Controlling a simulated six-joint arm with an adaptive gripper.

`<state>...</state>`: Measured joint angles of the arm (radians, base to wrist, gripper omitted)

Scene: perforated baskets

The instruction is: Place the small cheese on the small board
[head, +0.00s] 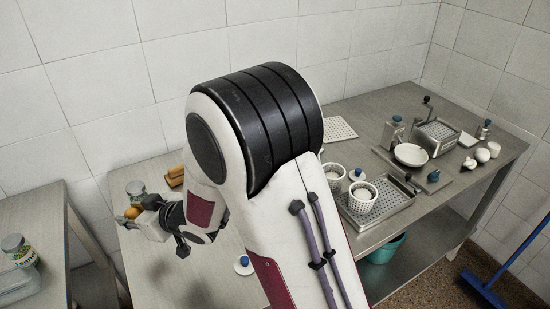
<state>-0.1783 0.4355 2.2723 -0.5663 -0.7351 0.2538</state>
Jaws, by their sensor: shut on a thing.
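My gripper (140,218) is at the left of the head view, over the left part of the steel table. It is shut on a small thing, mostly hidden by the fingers. A rounded orange-yellow patch (132,212) shows at the fingertips; it looks like the small cheese, but I cannot make out its full shape. I cannot pick out the small board with certainty. Brown-yellow blocks (176,174) lie on the table behind my gripper, partly hidden by my arm. My arm hides much of the middle of the table.
A jar (135,188) stands close behind my gripper. Two white perforated baskets (362,205) stand around a perforated tray (388,211) at the right. A white bowl (410,154) and a grater-like metal box (436,136) are farther right.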

